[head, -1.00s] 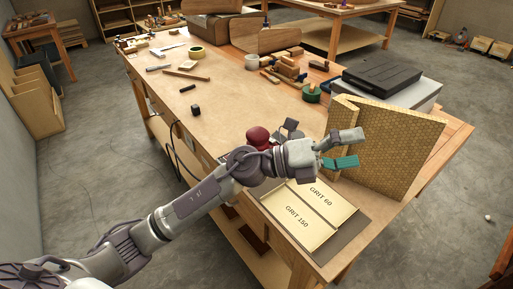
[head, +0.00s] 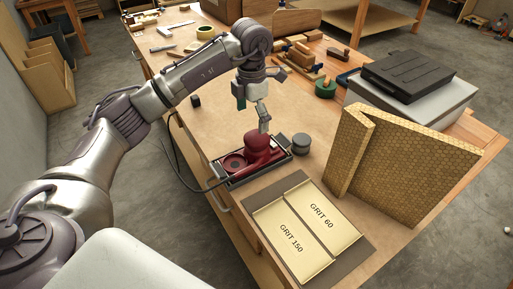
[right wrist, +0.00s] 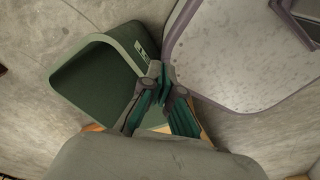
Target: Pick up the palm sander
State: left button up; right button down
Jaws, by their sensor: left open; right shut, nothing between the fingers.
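The dark red palm sander (head: 257,144) lies in a dark shallow tray (head: 228,184) near the bench's left edge, with its rounded top up. A black cord runs from it off the bench's left side. My left gripper (head: 264,122) points down just above the sander's top, with its fingers apart and nothing between them. Whether a fingertip touches the sander is hard to tell. My right gripper (right wrist: 160,90) shows only in the right wrist view, its green-padded fingers together and empty.
Two sheets marked GRIT 60 (head: 318,211) and GRIT 150 (head: 287,235) lie on a dark mat in front. A dark round puck (head: 301,143) sits right of the tray. A tall honeycomb-patterned bent panel (head: 405,165) stands at the right. A black case (head: 415,75) lies behind it.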

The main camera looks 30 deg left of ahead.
aim_at(255, 136)
pick_arm(q)
notch_tip(255, 136, down, 4)
jog(key=shift+w+f+p, duration=0.1)
jog(key=shift+f+p, duration=0.1)
jog(key=shift+p, duration=0.15)
jog(key=shift+d+f+p, duration=0.2)
jog(key=shift+f+p, duration=0.45)
jog(key=shift+f, duration=0.3)
notch_tip(255, 136, down, 4)
jog(key=shift+w+r+p, duration=0.15)
jog(key=shift+r+p, duration=0.1)
jog(key=shift+p, duration=0.35)
jog(key=shift+f, duration=0.2)
jog(key=c, duration=1.2)
jog(key=shift+w+r, duration=0.1)
jog(key=shift+c, duration=1.4)
pick_arm(e)
jog(key=r, duration=0.3)
jog(key=shift+s+d+r, duration=0.15)
jog(key=shift+s+r, duration=0.1)
jog(key=shift+s, duration=0.15)
pick_arm(q)
jog(key=shift+r, duration=0.1)
